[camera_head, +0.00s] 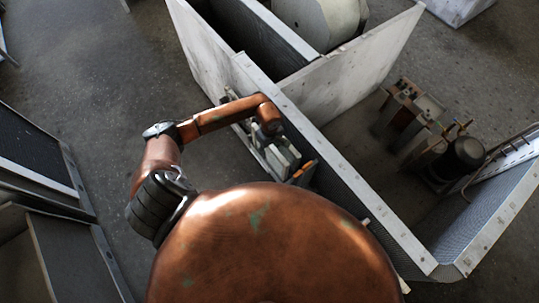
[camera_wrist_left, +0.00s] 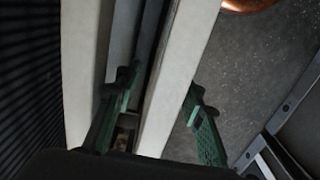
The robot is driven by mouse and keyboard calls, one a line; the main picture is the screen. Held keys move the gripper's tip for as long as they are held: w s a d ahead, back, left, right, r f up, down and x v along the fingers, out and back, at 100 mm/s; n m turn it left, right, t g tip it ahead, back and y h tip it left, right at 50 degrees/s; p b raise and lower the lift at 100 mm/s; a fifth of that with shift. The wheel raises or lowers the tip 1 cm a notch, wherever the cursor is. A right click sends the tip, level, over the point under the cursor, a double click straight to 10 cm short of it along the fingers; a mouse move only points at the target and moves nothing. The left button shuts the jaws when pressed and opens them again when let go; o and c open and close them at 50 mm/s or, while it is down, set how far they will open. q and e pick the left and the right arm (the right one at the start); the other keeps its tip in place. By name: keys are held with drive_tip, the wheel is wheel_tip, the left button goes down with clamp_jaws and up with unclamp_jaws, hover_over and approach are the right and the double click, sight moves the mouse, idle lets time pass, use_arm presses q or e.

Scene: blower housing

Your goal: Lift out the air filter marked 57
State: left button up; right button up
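No marking is legible, so I cannot tell which one is 57. My left gripper (camera_wrist_left: 160,92) is down at this row, mostly hidden by my wrist in the head view. In the left wrist view its two green fingers are spread apart. A pale slab (camera_wrist_left: 178,75) runs between them, with a visible gap on the left finger's side. Another pale slab (camera_wrist_left: 85,60) stands left of the left finger. My right gripper is not in view.
A long metal housing wall (camera_head: 345,185) runs close beside the filters. A tall pale partition (camera_head: 355,65) rises behind. A motor and brown blocks (camera_head: 410,110) sit at the right. Dark grilled panels (camera_head: 65,240) stand at the left. Floor on the left is clear.

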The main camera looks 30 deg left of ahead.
use_arm(q)
drive_tip(key=shift+f, duration=0.95)
drive_tip(key=c, duration=0.5)
clamp_jaws()
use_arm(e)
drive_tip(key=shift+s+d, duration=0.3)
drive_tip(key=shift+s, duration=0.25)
